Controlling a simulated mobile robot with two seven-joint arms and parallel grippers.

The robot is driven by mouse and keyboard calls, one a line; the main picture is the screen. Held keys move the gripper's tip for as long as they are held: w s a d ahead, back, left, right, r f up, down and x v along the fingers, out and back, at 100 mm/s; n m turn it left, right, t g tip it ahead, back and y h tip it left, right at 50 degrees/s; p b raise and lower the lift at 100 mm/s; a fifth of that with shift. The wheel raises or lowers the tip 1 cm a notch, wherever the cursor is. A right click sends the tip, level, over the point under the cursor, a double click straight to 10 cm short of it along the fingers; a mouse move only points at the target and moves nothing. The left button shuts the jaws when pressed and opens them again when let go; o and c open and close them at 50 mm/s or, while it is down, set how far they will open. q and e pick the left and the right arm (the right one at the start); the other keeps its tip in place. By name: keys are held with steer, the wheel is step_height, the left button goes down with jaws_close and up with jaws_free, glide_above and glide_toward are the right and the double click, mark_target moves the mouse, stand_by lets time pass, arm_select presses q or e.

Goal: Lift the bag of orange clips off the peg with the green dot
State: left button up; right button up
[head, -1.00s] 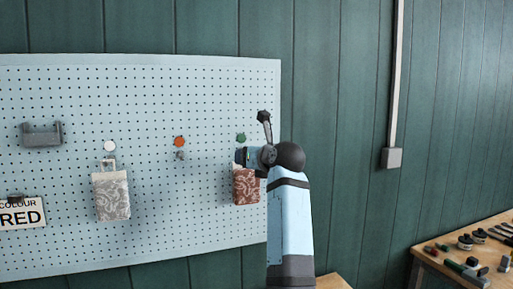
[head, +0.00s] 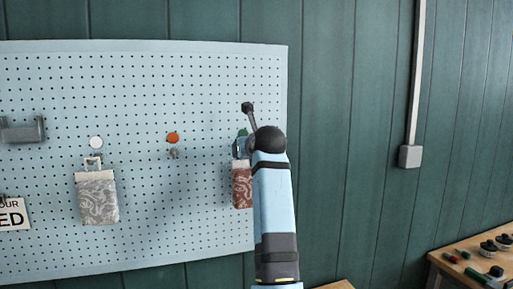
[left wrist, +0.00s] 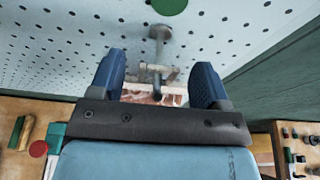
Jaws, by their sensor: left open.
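A rust-red patterned bag (head: 241,188) hangs under the green dot (head: 243,132) near the pegboard's right edge. My left arm covers part of it in the head view. In the left wrist view the green dot (left wrist: 169,5) is at the top, with a grey metal peg (left wrist: 158,45) below it. The bag's pale top and reddish body (left wrist: 150,98) show beyond my left gripper (left wrist: 157,72). Its two blue fingers are apart, one either side of the peg end and bag top. The bag's lower part is hidden by the gripper. My right gripper is not in view.
On the pegboard (head: 60,90), a grey patterned bag (head: 97,198) hangs under a white dot (head: 96,142). An orange dot (head: 172,137) has a bare peg below it. A bench with tools (head: 480,255) stands at lower right.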

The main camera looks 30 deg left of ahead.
arm_select(q)
steer(key=shift+w+a+f, duration=0.25)
steer(key=shift+w+a, duration=0.2)
steer(key=shift+a, duration=0.05)
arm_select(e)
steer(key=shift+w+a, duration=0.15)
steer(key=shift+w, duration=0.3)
arm_select(q)
steer(key=shift+s+r, duration=0.1)
steer(key=shift+s, duration=0.05)
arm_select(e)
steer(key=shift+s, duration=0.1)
arm_select(q)
steer(key=shift+c, duration=0.9)
steer(key=c, duration=0.9)
steer(key=shift+r+p, duration=0.35)
steer(key=shift+r, duration=0.45)
steer(key=s+d+b, duration=0.1)
steer(key=s+d, duration=0.1)
steer(key=d, duration=0.1)
steer(key=s+d+b, duration=0.1)
steer(key=s+d, duration=0.2)
steer(key=shift+s+d, duration=0.1)
steer(key=shift+d, duration=0.05)
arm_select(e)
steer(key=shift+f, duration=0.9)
arm_select(q)
steer(key=shift+f, duration=0.1)
